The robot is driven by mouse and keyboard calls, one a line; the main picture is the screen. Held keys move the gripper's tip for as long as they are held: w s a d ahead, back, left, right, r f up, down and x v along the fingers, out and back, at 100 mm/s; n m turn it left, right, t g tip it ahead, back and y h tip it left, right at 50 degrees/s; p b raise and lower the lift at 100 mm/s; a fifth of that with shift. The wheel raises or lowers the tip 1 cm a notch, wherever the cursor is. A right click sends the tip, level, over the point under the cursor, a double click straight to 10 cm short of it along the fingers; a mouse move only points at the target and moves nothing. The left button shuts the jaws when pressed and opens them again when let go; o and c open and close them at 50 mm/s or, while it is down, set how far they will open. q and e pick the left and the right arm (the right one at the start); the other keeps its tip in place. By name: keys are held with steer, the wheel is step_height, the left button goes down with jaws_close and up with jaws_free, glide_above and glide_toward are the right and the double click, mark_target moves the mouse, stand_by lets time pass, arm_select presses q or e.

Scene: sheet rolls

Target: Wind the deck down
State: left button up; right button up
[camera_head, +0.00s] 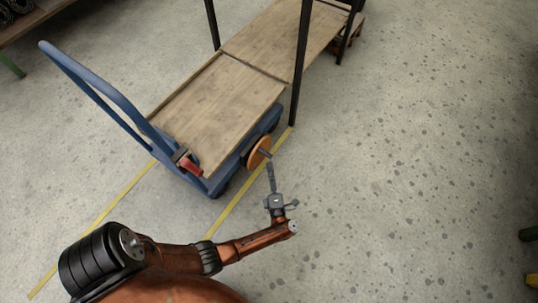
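The blue trolley (197,180) carries a wooden deck (222,110). An orange wheel (257,151) with a short dark handle (265,153) stands at the trolley's near right side. My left gripper (270,166) reaches up from below, its fingers seen as one thin dark strip with the tips at or just below the handle. I cannot tell whether they touch it, or whether they are open or shut. A red part (188,164) sits at the deck's near left corner. My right gripper is out of view.
The deck's far edge meets another wooden surface (285,38) with dark posts (299,75). The trolley's blue push handle (95,88) rises at the left. Yellow floor lines (230,207) run beside the trolley.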

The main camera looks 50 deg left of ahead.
mark_target(266, 155)
arm_select(q)
steer(key=shift+n+g+y, duration=0.3)
steer(key=shift+g, duration=0.1)
steer(key=shift+b+x, duration=0.9)
steer(key=shift+x, duration=3)
steer(key=shift+s+a, duration=0.1)
steer(key=shift+s, duration=0.05)
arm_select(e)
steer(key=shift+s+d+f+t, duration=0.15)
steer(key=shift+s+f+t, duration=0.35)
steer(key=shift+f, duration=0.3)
arm_select(q)
steer(key=shift+c, duration=0.3)
steer(key=shift+f, duration=0.1)
jaws_close()
